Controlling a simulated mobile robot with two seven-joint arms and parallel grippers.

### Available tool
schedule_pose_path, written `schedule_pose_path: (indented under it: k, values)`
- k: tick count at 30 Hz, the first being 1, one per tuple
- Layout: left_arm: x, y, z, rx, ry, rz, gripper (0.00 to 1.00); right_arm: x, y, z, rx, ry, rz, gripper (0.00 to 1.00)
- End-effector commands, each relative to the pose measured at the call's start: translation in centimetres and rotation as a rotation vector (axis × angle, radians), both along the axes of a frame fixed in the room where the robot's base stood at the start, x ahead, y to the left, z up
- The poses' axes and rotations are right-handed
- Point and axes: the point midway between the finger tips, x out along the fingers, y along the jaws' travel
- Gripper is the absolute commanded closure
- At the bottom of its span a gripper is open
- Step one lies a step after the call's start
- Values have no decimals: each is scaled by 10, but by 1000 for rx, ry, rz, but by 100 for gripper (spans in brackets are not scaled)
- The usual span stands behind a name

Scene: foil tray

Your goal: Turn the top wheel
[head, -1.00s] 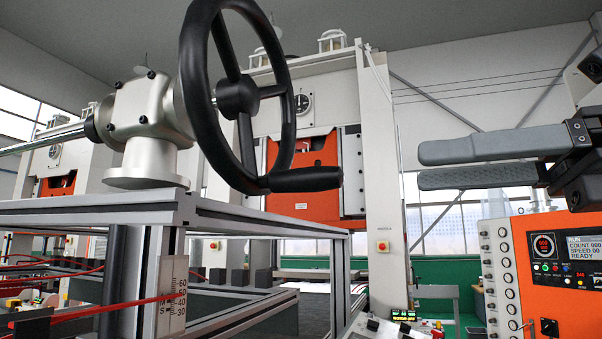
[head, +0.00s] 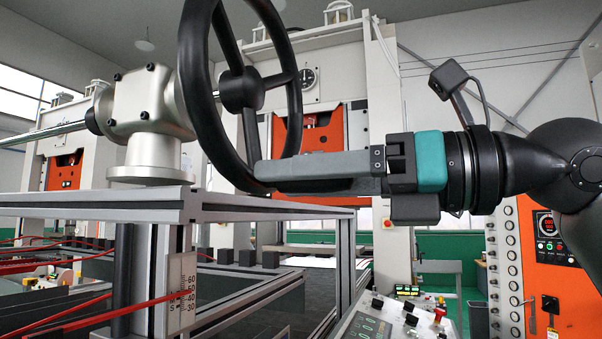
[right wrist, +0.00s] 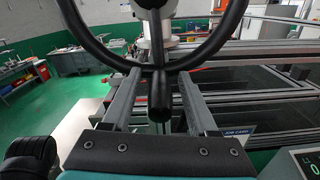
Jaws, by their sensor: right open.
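The top wheel (head: 240,90) is a large black handwheel with spokes. It is mounted on a pale metal gearbox (head: 146,105) above the frame at the left of the head view. Its black crank handle (right wrist: 160,97) sticks out toward the camera in the right wrist view, from the bottom of the rim. My right gripper (head: 258,178) comes in from the right at the lower rim, and its grey fingers hide the handle in the head view. In the right wrist view my open right gripper (right wrist: 160,82) has one finger on each side of the handle, with gaps. My left gripper is not in view.
An aluminium frame (head: 250,208) with a scale plate (head: 183,290) stands below the wheel. A control panel (head: 372,328) is at the bottom centre. An orange cabinet (head: 560,290) stands at the right. Large presses fill the background.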

Motion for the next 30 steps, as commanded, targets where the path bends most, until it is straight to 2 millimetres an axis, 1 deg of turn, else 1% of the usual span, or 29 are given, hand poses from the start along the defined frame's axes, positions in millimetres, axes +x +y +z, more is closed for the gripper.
schedule_pose_path:
  k: [3, 4, 19, 30]
  values:
    - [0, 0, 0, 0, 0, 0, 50, 0, 0, 0, 0, 1, 0, 40]
    - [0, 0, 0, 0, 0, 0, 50, 0, 0, 0, 0, 1, 0, 43]
    - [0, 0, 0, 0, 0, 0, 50, 0, -1, 0, 0, 1, 0, 99]
    - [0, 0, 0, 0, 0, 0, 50, 0, -1, 0, 0, 1, 0, 100]
